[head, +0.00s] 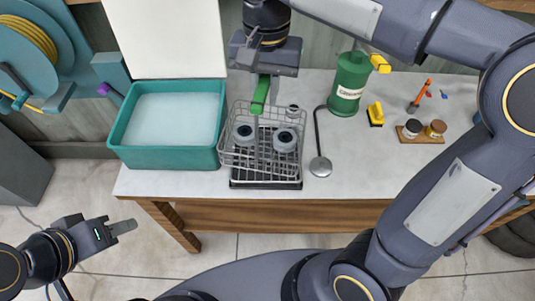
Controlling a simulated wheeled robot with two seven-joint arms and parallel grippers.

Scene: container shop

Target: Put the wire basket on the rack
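The wire basket (228,157) is a silver mesh box with a green handle (260,96) standing up from it. It holds grey round parts with dark centres. It is directly over a low black rack (265,185) on the bench; I cannot tell whether it touches it. My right gripper (262,76) points down over the basket and is closed at the top of the green handle; its fingertips are mostly hidden. My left gripper (124,227) is at the lower left, off the bench and empty. One finger shows, so its opening is unclear.
A teal tank (165,160) of pale liquid stands left of the basket. To the right are a ladle (320,165), a green canister (350,85), a yellow brush (376,113) and a wooden board with jars (419,138). The bench front (345,185) is clear.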

